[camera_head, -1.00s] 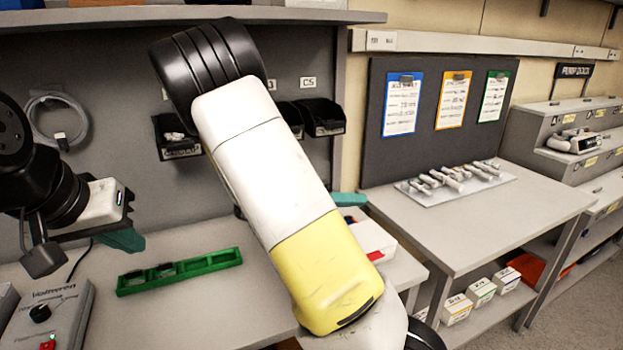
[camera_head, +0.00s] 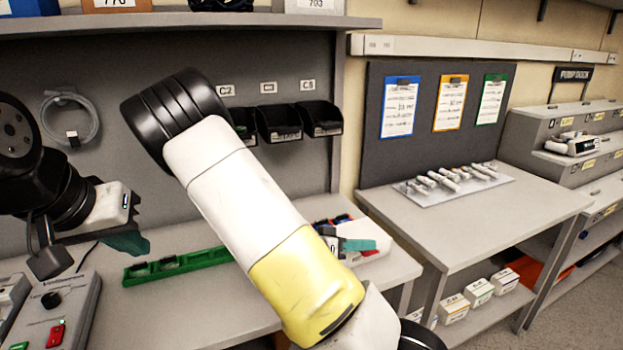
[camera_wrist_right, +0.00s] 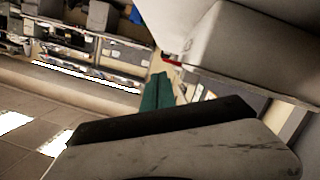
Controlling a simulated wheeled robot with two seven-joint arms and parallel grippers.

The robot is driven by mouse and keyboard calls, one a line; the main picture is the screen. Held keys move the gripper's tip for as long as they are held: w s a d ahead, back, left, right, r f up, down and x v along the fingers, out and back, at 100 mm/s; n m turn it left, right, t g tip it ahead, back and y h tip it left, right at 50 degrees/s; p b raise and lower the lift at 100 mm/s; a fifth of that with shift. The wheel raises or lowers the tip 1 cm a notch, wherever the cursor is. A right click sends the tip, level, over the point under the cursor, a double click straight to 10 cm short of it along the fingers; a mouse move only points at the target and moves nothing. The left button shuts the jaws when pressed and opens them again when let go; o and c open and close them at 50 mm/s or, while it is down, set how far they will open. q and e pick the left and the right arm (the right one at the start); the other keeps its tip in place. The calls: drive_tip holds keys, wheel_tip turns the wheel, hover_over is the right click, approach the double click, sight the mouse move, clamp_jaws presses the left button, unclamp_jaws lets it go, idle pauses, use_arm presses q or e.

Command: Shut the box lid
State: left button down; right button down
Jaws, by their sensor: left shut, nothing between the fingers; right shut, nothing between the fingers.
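A white box (camera_head: 356,230) with red on its front stands on the bench, partly hidden behind my right forearm. Red, blue and dark items show at its back left. I cannot tell the lid's exact angle. My right gripper (camera_head: 358,244) is mostly hidden by the arm; its teal fingertips show against the front of the box. In the right wrist view the teal fingers (camera_wrist_right: 157,92) are together and empty, just below a white surface with a red edge. I cannot tell whether they touch it. My left gripper (camera_head: 128,243) is shut and empty over the bench's left part.
A green tray (camera_head: 175,266) lies on the bench left of my right forearm. A grey device (camera_head: 55,310) with a knob and red switch stands at the front left. Black bins (camera_head: 300,120) hang on the back panel. A side table (camera_head: 470,215) stands right.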

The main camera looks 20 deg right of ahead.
drive_tip(key=shift+s+f, duration=0.15)
drive_tip(key=shift+f, duration=0.65)
